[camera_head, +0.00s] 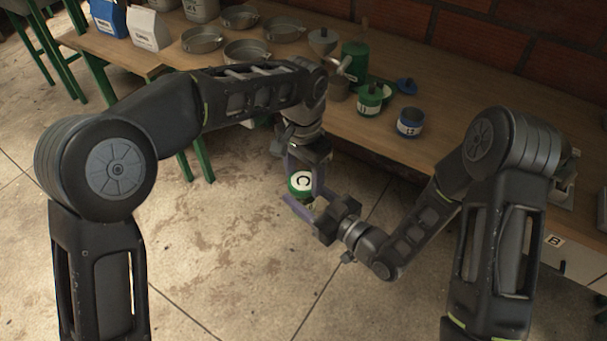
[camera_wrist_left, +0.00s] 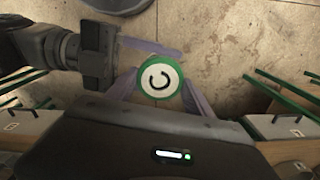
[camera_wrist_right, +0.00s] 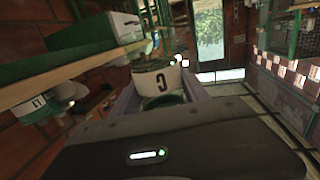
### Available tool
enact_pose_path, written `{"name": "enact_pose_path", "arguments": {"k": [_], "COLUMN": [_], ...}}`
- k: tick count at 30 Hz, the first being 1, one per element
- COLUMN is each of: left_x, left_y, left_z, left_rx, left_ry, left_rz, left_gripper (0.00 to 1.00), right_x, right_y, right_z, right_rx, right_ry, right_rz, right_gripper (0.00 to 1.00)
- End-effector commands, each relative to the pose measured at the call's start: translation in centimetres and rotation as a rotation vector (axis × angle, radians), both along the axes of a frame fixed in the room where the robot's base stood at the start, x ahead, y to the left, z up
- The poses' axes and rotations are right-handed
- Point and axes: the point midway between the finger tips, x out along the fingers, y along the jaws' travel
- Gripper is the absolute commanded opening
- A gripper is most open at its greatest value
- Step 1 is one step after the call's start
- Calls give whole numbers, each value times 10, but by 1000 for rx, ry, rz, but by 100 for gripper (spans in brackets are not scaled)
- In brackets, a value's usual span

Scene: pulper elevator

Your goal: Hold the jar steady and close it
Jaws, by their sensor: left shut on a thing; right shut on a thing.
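The jar (camera_head: 301,187), green and white with a letter C, is held in the air in front of the table. My left gripper (camera_head: 305,170) reaches down from above. In the left wrist view its fingers flank a round white lid (camera_wrist_left: 158,80) with a green rim and a C. My right gripper (camera_head: 305,207) comes from the right, lower, its fingers around the jar body. In the right wrist view the jar's C label (camera_wrist_right: 157,84) shows between those fingers. I cannot tell whether the lid is seated; the fingers partly hide the joint.
The wooden table (camera_head: 340,130) holds a green jar (camera_head: 369,100), a blue jar (camera_head: 410,122), a blue lid (camera_head: 406,86) and several metal pans (camera_head: 202,40). White and blue bags stand at the back left. The floor in front of the table is clear.

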Motion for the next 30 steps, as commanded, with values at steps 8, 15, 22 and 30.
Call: {"name": "enact_pose_path", "arguments": {"k": [8,15,22,30], "left_x": [0,0,1,1], "left_y": [0,0,0,-1], "left_z": [0,0,9,41], "left_rx": [0,0,-2,-1], "left_ry": [-1,-1,-3,-2], "left_rz": [5,6,7,5], "left_gripper": [76,83,83,83], "right_x": [0,0,0,0], "right_y": [0,0,0,0], "right_z": [0,0,1,0], "right_rx": [1,1,1,1], "right_ry": [-1,-1,-1,-2], "right_rz": [0,0,0,0], "right_gripper": [0,0,0,0]}}
